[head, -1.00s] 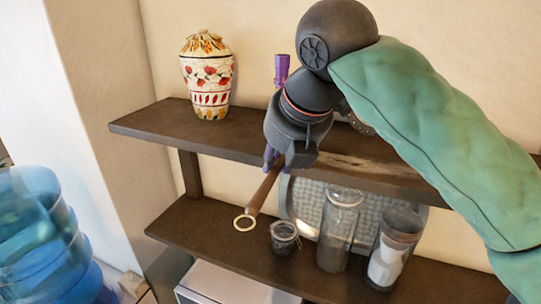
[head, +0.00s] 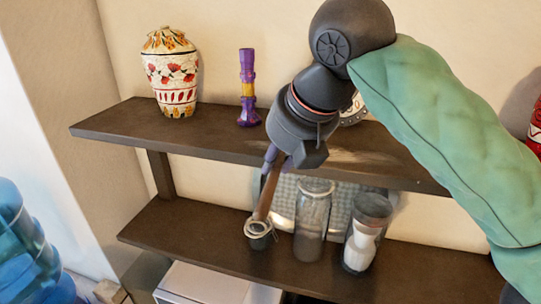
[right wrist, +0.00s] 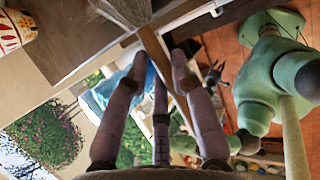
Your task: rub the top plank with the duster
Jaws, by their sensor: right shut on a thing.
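The top plank (head: 130,120) is the dark brown upper board of the wall shelf. A pale smear (head: 365,153) shows on it just right of my right gripper. My right gripper (head: 276,160) is shut on the duster, at the plank's front edge. The duster's brown handle (head: 267,195) slants down from the fingers in front of the lower plank. My left gripper is out of view.
A patterned vase (head: 171,75) and a purple-and-yellow candlestick-like object (head: 248,90) stand on the top plank, left of my arm.

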